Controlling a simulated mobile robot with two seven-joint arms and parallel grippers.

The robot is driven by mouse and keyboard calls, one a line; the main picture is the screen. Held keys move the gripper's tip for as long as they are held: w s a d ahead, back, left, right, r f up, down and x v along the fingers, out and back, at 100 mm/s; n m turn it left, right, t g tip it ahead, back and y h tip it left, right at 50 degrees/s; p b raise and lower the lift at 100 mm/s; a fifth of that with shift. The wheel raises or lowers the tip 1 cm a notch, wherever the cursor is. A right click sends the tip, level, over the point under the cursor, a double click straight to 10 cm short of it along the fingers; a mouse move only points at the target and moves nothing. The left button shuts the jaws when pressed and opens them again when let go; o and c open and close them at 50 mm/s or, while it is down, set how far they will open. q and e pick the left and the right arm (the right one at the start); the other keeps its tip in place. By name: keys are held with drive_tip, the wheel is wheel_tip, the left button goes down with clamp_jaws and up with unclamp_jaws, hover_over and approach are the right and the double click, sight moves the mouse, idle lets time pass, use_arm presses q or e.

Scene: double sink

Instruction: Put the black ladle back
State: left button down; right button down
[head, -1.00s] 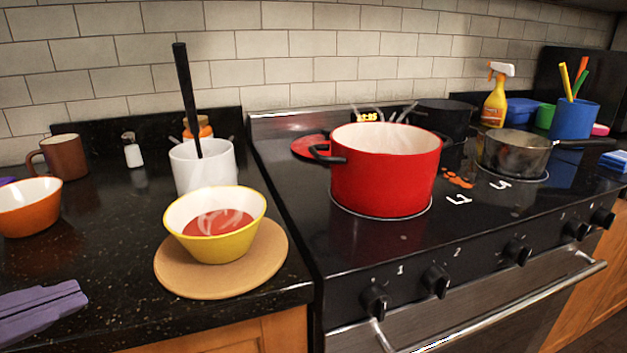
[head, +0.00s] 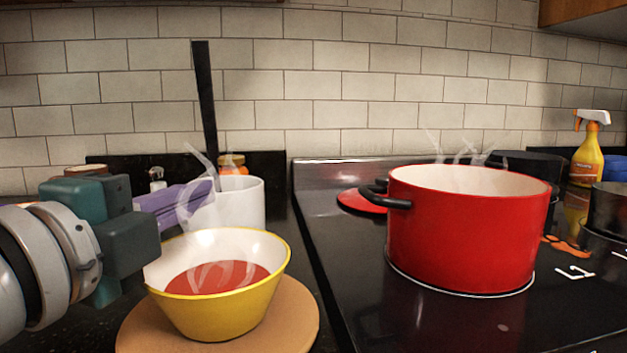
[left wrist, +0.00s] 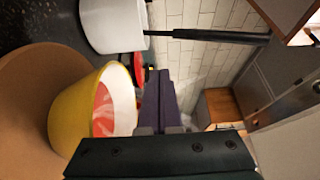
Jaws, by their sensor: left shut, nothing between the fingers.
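The black ladle (head: 205,100) stands nearly upright in a white pot (head: 240,203), its handle up against the tiles and its lower end hidden inside. In the left wrist view the ladle's handle (left wrist: 215,36) sticks out of the white pot (left wrist: 112,25). My left gripper (head: 207,195) has purple fingers, shut and empty, above the back left of the yellow bowl and in front of the white pot. Its fingers (left wrist: 160,80) are apart from the handle in the left wrist view. My right gripper is not in view.
The yellow bowl (head: 225,315) of steaming red soup sits on a round tan board (head: 300,320) below my left gripper. A steaming red pot (head: 465,235) stands on the stove to the right. A spray bottle (head: 588,155) is at far right.

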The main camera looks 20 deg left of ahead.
sight(214, 175)
use_arm(q)
drive_tip(key=w, duration=0.3)
drive_tip(key=shift+w+a, duration=1.4)
drive_tip(key=shift+a, duration=0.3)
drive_tip(key=shift+w+a+r+p, duration=0.1)
drive_tip(key=shift+w+a+p, duration=0.25)
drive_tip(key=shift+w+a, duration=0.15)
drive_tip(key=shift+a, duration=0.15)
